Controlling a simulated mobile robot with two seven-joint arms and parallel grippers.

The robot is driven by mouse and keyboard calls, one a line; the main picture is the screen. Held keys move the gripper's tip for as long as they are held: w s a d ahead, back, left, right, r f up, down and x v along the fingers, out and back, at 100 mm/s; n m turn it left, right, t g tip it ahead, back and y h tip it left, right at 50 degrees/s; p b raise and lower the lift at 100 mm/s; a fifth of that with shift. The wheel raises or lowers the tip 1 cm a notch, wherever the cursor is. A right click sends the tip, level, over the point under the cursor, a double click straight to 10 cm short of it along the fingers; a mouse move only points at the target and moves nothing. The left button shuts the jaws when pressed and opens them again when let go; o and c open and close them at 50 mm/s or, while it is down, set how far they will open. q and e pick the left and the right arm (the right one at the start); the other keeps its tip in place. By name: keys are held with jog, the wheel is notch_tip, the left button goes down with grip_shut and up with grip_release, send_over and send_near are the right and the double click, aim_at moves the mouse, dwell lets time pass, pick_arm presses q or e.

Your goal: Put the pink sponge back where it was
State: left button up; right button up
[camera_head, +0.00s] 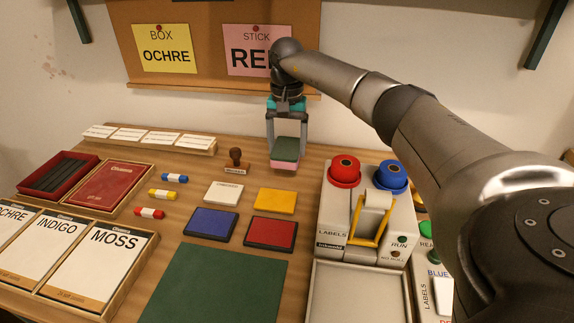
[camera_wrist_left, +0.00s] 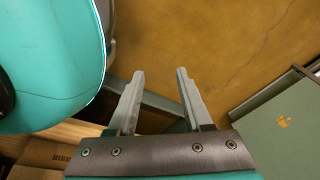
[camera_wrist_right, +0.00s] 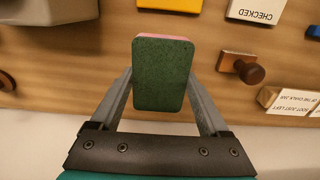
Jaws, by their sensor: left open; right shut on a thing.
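The sponge, dark green on one face and pink on the other, shows in the head view (camera_head: 286,153) toward the back of the table. It also fills the middle of the right wrist view (camera_wrist_right: 162,75), green face toward the camera with a pink edge behind. My right gripper (camera_head: 287,135) is shut on the sponge, one finger on each side, and holds it near the wall; whether it touches the table I cannot tell. My left gripper (camera_wrist_left: 160,75) is open and empty, over the floor beside a table edge, and is not in the head view.
A wooden stamp (camera_head: 235,160) stands left of the sponge. Blue (camera_head: 211,223), red (camera_head: 270,233), yellow (camera_head: 275,200) and white (camera_head: 224,193) pads lie in front. The label machine (camera_head: 335,221) is at the right. A corkboard (camera_head: 205,70) hangs behind. A green mat (camera_head: 215,285) lies bare in front.

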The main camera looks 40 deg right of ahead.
aim_at(287, 173)
pick_arm(q)
jog(key=shift+w+d+r+b, duration=0.25)
jog(key=shift+w+d+b, duration=0.1)
jog(key=shift+w+d, duration=0.3)
jog(key=shift+w+d+r+b, duration=0.25)
jog(key=shift+w+d, duration=0.25)
jog(key=shift+w, duration=0.25)
pick_arm(e)
jog(key=shift+f, duration=2.5)
jog(key=o, duration=1.2)
jog(key=shift+f, duration=0.15)
jog(key=shift+c, duration=0.2)
pick_arm(q)
jog(key=shift+w, duration=0.15)
pick_arm(e)
jog(key=shift+r, duration=0.2)
notch_tip(287, 173, up, 8)
jog(key=shift+f+p, duration=0.15)
jog(key=shift+p, duration=1.05)
notch_tip(287, 173, up, 3)
jog(key=shift+p, duration=0.45)
pick_arm(q)
jog(key=s+a, duration=0.2)
jog(key=s, duration=0.4)
jog(key=shift+a, duration=0.3)
pick_arm(e)
jog(key=shift+r, duration=0.65)
